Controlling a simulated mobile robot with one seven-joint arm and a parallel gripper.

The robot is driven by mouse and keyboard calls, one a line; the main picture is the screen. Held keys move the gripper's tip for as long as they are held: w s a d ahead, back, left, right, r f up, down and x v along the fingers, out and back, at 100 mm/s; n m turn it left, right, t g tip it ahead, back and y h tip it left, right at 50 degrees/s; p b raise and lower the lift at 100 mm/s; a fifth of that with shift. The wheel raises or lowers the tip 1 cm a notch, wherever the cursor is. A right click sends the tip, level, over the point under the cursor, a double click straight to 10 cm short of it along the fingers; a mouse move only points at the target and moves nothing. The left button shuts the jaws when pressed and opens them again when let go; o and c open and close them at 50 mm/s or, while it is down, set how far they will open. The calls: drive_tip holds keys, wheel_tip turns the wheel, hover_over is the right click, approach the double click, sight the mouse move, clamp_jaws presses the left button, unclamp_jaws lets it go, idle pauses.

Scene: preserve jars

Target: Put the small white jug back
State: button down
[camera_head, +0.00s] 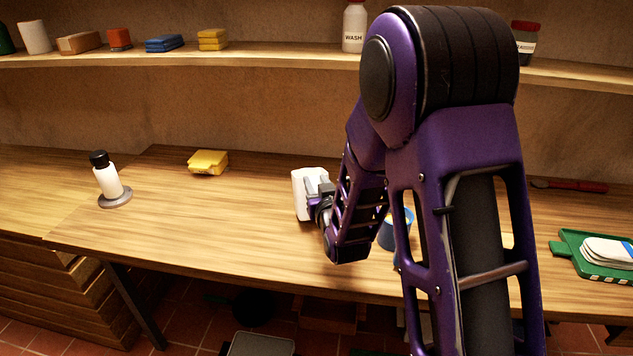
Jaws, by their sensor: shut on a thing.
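The small white jug (299,201) is at the middle of the wooden table, in front of the back wall. My gripper (318,187) is shut on it from the right side. The jug looks close to upright. Its right side is partly hidden by my fingers and wrist. I cannot tell whether its base touches the table or is held just above it.
A white bottle with a black cap (107,177) stands on a grey disc at the left. A yellow block (208,162) lies left of the jug. A blue container (388,236) is half hidden behind my arm. A green tray (598,256) holds white pieces at the right. A shelf (270,50) runs behind.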

drive_tip(key=shift+f, duration=0.4)
drive_tip(key=shift+c, duration=2.4)
unclamp_jaws()
drive_tip(key=shift+s, duration=0.1)
